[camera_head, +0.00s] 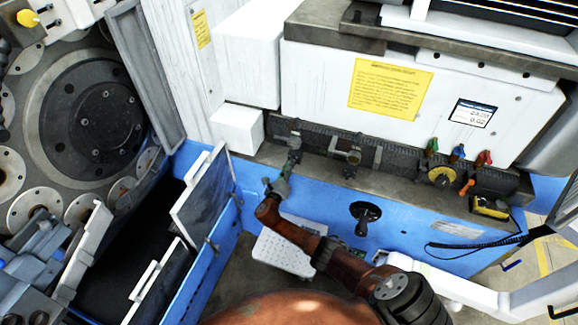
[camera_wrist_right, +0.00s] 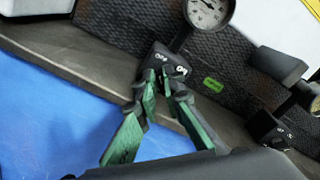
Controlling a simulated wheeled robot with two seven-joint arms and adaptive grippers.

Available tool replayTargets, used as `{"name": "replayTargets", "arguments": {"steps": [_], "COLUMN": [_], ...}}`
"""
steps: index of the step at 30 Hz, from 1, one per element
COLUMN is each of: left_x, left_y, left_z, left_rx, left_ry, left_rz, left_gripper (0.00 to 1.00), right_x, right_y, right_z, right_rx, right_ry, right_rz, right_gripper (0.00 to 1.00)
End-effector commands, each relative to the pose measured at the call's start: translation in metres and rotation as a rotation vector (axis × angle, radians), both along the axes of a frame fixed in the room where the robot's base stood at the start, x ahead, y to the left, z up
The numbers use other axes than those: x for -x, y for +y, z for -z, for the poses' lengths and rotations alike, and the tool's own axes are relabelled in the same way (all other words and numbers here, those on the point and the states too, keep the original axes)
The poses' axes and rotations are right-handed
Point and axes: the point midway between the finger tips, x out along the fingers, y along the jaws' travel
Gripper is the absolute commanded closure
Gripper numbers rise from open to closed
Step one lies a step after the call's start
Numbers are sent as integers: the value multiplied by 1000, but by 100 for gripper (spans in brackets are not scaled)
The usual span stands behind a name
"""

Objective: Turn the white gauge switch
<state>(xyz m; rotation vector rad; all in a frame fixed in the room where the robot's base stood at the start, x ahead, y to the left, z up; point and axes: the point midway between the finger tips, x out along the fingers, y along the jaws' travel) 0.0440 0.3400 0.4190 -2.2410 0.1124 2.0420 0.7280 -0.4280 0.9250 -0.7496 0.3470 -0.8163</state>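In the right wrist view, a black switch block (camera_wrist_right: 167,62) with white OFF lettering sits just below a round gauge with a white dial (camera_wrist_right: 207,12). My right gripper's green-padded fingers (camera_wrist_right: 159,84) converge right at the lower edge of this block, with only a narrow gap between the tips. Whether they grip a lever there cannot be made out. In the head view, my right gripper (camera_head: 291,160) reaches up to the left end of the dark rail, where the switch and gauge are too small or covered to tell apart. My left gripper is not in view.
The dark textured rail (camera_head: 318,142) carries another fitting (camera_head: 345,152) to the right, then a yellow dial (camera_head: 441,175) and coloured levers. A black handle (camera_head: 366,213) sticks out of the blue front. An open panel door (camera_head: 203,198) stands left of my arm.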

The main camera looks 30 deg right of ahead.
Motion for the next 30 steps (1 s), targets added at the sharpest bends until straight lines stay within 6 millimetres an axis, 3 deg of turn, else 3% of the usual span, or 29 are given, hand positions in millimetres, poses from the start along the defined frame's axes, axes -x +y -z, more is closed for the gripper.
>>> {"name": "replayTargets", "arguments": {"steps": [14, 30], "left_x": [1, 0], "left_y": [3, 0], "left_z": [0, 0], "left_rx": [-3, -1], "left_ry": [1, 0], "left_rz": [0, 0], "left_gripper": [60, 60], "right_x": [6, 69], "right_y": [7, 81], "right_z": [1, 1], "right_rx": [-1, -2], "right_ry": [0, 1], "right_rz": [-2, -2], "right_gripper": [86, 86]}}
